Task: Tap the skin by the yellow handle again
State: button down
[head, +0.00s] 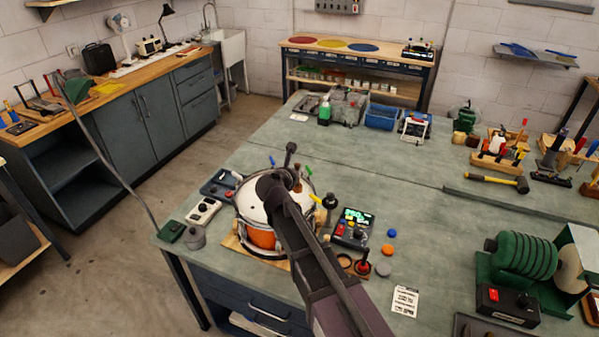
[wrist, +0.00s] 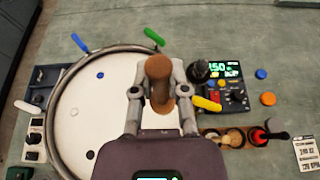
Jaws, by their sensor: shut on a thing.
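The drum (head: 262,238) has an orange shell, a metal rim and a white skin (wrist: 95,110). Around its rim are a blue handle (wrist: 80,42), a green handle (wrist: 154,37), a white handle (wrist: 23,107) and a yellow handle (wrist: 207,103). The yellow handle (head: 316,199) is on the drum's right side in the head view. My gripper (wrist: 160,92) is shut on a brown wooden tapper (wrist: 158,70), over the right part of the drum, just left of the yellow handle. Its lower end is hidden, so I cannot tell whether it touches the skin.
Right of the drum is a device with a green lit display (head: 355,214). Near it are a blue disc (head: 392,233), an orange disc (head: 387,249) and a printed card (head: 405,301).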

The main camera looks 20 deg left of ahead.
aim_at(296, 188)
jog(key=shift+w+d, duration=0.1)
jog(key=shift+f, duration=0.2)
notch_tip(296, 188, down, 6)
jog(key=b, duration=0.6)
notch_tip(296, 188, up, 6)
jog(key=p, duration=0.5)
jog(key=shift+f, duration=0.2)
dwell(1.8)
notch_tip(296, 188, up, 7)
jog(key=p, duration=0.7)
jog(key=shift+r, duration=0.15)
notch_tip(296, 188, down, 8)
jog(key=b, duration=0.7)
jog(key=shift+r, duration=0.25)
jog(key=shift+r, duration=0.15)
